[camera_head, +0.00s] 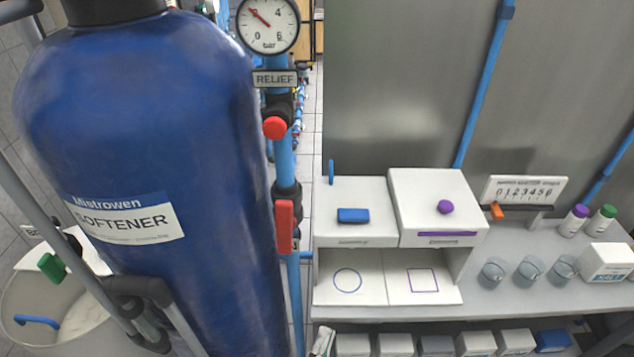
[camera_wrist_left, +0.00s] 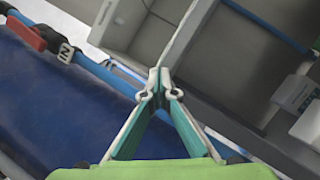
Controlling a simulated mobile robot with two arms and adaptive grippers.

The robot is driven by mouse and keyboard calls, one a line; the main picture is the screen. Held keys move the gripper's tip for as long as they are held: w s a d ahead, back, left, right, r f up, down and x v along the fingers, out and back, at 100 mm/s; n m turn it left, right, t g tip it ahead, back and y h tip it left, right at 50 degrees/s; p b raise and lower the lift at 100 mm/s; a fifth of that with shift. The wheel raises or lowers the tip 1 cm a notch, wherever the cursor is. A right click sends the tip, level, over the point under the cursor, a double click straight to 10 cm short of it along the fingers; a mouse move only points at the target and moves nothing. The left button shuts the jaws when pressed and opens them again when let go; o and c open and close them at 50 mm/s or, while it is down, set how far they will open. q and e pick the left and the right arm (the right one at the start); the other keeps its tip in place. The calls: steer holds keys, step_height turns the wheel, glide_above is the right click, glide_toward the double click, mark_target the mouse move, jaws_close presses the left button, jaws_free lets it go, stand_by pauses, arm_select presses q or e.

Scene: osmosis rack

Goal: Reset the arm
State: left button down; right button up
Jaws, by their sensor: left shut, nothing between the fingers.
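My left gripper (camera_head: 322,341) barely shows at the bottom edge of the head view, right of the blue softener tank and in front of the bench's left end. Only a small pale, greenish part of it is visible there. In the left wrist view its two teal fingers with pale edges meet at the tips (camera_wrist_left: 160,82), with nothing between them. The fingers form a narrow upside-down V above the green gripper body. My right gripper is in neither view.
The blue softener tank (camera_head: 150,230) fills the left. A blue pipe with a red lever (camera_head: 284,226) and a gauge (camera_head: 267,26) stands beside it. The bench (camera_head: 500,293) holds white boxes (camera_head: 436,205), glass beakers (camera_head: 495,270) and bottles. Several bins (camera_head: 475,343) sit below.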

arm_select(q)
steer(key=shift+f, duration=0.1)
steer(key=s+a+f+m+g+y, duration=0.1)
steer(key=s+a+f+m+g, duration=0.2)
steer(key=f, duration=0.7)
steer(key=s+a+f+m+g+y, duration=0.1)
steer(key=a+f+m+g, duration=0.25)
steer(key=f+m, duration=0.4)
steer(key=s+a+f+m+g+y, duration=0.1)
steer(key=s+a+f+m+g, duration=0.2)
steer(key=f, duration=0.9)
steer(key=s+a+f+m+g+y, duration=0.1)
steer(key=s+a+f+m+g, duration=0.2)
steer(key=s+a+f, duration=0.2)
steer(key=s+a+f+m+g+y, duration=0.2)
steer(key=s+a+f, duration=0.3)
steer(key=s, duration=0.6)
steer(key=s+a+f+m+g+y, duration=0.1)
steer(key=s+a+f+m+g, duration=0.2)
steer(key=s+a+f+g, duration=0.2)
steer(key=s+a, duration=0.1)
steer(key=s, duration=0.2)
steer(key=shift+a+m+y, duration=0.35)
steer(key=shift+y, duration=0.05)
